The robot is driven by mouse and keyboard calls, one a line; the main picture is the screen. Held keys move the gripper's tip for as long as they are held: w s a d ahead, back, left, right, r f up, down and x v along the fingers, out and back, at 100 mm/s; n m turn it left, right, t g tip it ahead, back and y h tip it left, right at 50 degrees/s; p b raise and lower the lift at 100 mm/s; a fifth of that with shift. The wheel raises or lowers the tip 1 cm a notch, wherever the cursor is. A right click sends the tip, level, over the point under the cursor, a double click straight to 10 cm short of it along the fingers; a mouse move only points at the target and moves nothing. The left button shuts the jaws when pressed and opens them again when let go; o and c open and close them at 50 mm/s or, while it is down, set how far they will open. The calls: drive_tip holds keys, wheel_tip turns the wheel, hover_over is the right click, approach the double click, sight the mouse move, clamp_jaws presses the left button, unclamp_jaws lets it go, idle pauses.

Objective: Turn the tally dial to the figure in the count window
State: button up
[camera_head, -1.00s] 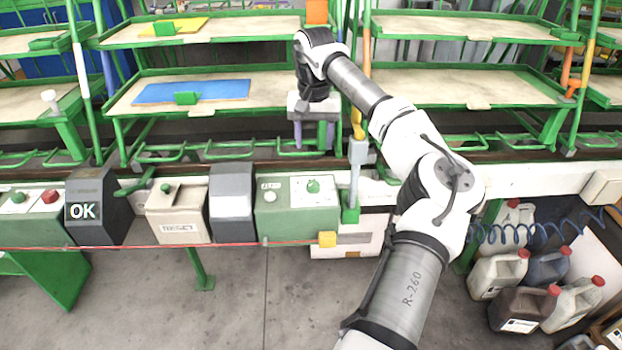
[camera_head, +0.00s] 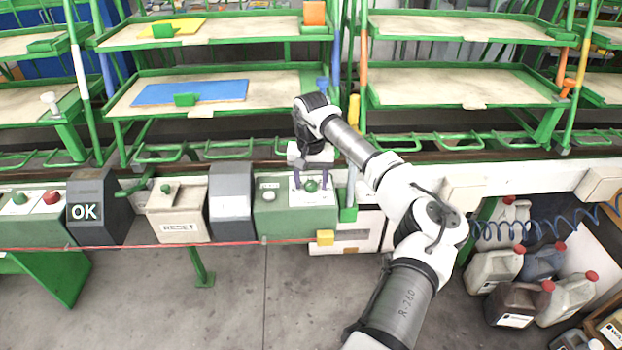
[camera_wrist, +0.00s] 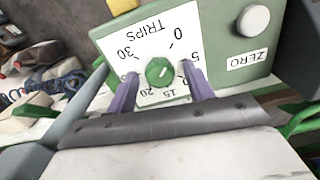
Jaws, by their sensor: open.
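The tally dial is a green knob (camera_head: 311,186) on a white plate of the green box (camera_head: 272,222). In the wrist view the knob (camera_wrist: 159,71) sits on the plate (camera_wrist: 150,40) marked TRIPS, with figures running from 0 to 30. A short pale mark shows on the knob; which figure it points to I cannot tell. My gripper (camera_head: 312,181) is open, its two purple fingers on either side of the knob, also in the wrist view (camera_wrist: 160,80). Gaps show between fingers and knob. The fingers cover part of the scale. I cannot make out a figure in any count window.
A pale ZERO button (camera_wrist: 252,20) is beside the dial on the same box. A grey hooded box (camera_head: 231,205), a RESET box (camera_head: 178,212) and a dark box with an OK screen (camera_head: 88,210) stand to the left. Shelves (camera_head: 215,92) rise behind.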

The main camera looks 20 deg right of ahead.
drive_tip(key=shift+c, duration=0.3)
drive_tip(key=c, duration=0.9)
drive_tip(key=shift+m, duration=0.4)
